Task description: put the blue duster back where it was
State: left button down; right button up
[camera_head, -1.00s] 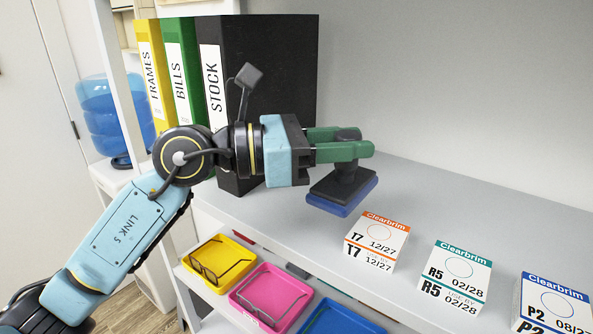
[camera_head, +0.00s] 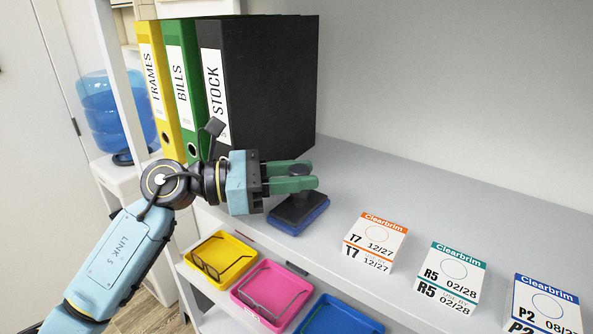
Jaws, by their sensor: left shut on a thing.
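The blue duster (camera_head: 298,219) has a dark block body with a blue pad underneath and a dark knob handle on top. It is at the front part of the grey shelf (camera_head: 400,190), left of the orange-topped box. My left gripper (camera_head: 303,184), with green fingers, is shut on the duster's handle. The pad is level and looks at or very near the shelf surface; I cannot tell whether it touches. My right gripper is not in view.
Yellow, green and black binders (camera_head: 270,90) stand behind my left arm. Several Clearbrim boxes (camera_head: 374,243) stand in a row to the right. Below are yellow (camera_head: 236,240), pink (camera_head: 290,278) and blue (camera_head: 345,318) trays. The shelf's back right is clear.

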pick_arm(q)
jog(key=shift+f+b, duration=0.25)
jog(key=shift+b, duration=0.05)
jog(key=c, duration=1)
grip_release()
jog(key=shift+c, duration=0.2)
jog(key=shift+r, duration=0.15)
jog(key=shift+r+p, duration=0.2)
jog(key=shift+p, duration=0.15)
jog(key=s+a+b, duration=0.2)
jog(key=a+b, duration=0.1)
jog(key=a, duration=0.8)
jog(key=shift+a, duration=0.4)
